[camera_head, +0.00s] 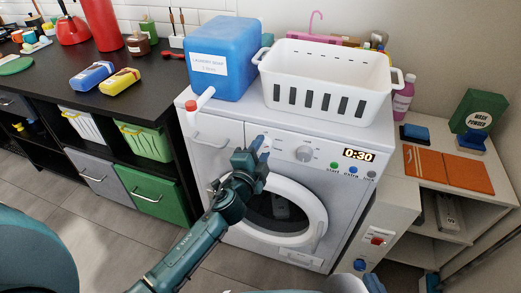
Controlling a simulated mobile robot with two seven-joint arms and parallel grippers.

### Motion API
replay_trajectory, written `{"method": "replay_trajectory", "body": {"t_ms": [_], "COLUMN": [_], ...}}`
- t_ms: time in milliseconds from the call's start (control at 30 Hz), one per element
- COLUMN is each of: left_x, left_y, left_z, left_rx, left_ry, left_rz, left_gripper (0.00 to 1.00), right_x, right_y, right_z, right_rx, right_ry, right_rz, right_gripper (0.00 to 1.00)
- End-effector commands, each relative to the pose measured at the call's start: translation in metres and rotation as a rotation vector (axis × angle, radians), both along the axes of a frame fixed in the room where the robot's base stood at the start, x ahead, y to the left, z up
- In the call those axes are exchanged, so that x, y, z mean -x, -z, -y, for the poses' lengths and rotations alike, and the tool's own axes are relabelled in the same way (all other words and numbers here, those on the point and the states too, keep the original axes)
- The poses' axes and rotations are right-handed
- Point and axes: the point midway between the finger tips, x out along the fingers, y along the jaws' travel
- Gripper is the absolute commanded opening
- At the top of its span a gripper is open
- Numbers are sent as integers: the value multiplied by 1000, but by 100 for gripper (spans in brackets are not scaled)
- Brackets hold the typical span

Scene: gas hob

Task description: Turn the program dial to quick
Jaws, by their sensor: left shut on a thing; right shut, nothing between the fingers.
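The white washing machine (232,133) stands at the centre with a control panel along its upper front. A round grey-white dial (304,153) sits on the panel, left of the display, with tiny marks around it that I cannot read. My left gripper (261,145) is at the panel, left of this dial and apart from it. It is shut on a small part there, seemingly a knob, mostly hidden by the blue fingers.
The display (358,155) reads 0:30, above start, extra and lock buttons. A blue laundry soap container (224,55) and a white basket (325,75) stand on top. A red-and-white piece (198,101) juts out at the top left corner. A shelf (430,208) stands on the right.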

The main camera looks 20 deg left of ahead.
Motion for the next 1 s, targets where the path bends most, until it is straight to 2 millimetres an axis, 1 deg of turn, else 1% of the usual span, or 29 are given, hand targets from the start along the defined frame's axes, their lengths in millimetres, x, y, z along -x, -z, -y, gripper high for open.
{"method": "replay_trajectory", "body": {"t_ms": [33, 67, 300, 333, 567, 667, 767, 1000], "left_x": [0, 0, 0, 0, 1, 7, 21, 76], "left_y": [0, 0, 0, 0, 0, 0, 0, -2], "left_z": [0, 0, 0, 0, 0, 0, -1, -5], "left_rx": [1, 1, 2, 2, 2, 2, 2, 3], "left_ry": [1, 0, 0, 0, 0, 1, 1, 0], "left_rz": [-1, -1, -1, -1, -1, 0, -2, -4], "left_gripper": [14, 37, 57, 58, 58, 58, 58, 58], "right_x": [0, 0, -1, -1, -1, -1, -1, -1], "right_y": [-1, -1, -2, -2, -2, -3, -3, -1], "right_z": [0, 0, 0, 0, 0, 0, 0, 0], "right_rx": [-1, -1, -1, -1, -1, -1, 0, 0], "right_ry": [0, 0, -1, -1, 0, 0, 0, -1], "right_rz": [2, 2, 5, 5, 6, 6, 5, 3], "right_gripper": [0, 0, 0, 0, 0, 0, 0, 0]}}
